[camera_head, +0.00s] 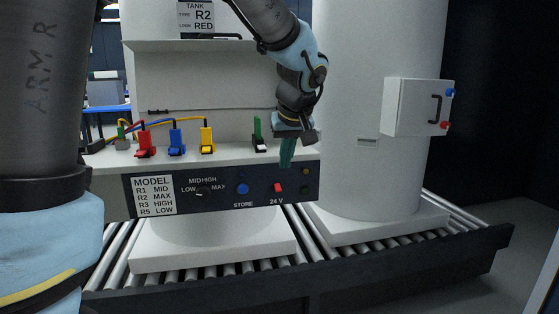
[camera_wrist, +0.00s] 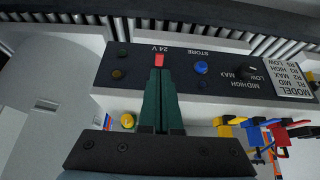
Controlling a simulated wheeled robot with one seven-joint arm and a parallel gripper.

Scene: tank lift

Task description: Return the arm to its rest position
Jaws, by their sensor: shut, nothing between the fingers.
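My gripper (camera_head: 286,163) hangs from my arm in front of the tank's control panel (camera_head: 222,205), fingers pointing down. Its green fingers are shut together and empty. In the head view the tips are a little above the red 24 V switch (camera_head: 278,188). In the wrist view the fingers (camera_wrist: 160,72) reach toward the same red switch (camera_wrist: 159,60), and I cannot tell whether they touch it. My arm comes down from the top of the head view, bent at the wrist.
Red (camera_head: 145,144), blue (camera_head: 176,141), yellow (camera_head: 207,139) and green (camera_head: 258,135) levers stand on the ledge above the panel. A blue STORE button (camera_head: 243,188) and a dial (camera_head: 203,191) are on the panel. A white box (camera_head: 412,106) sits on the right tank (camera_head: 370,165). Rollers (camera_head: 380,236) run below.

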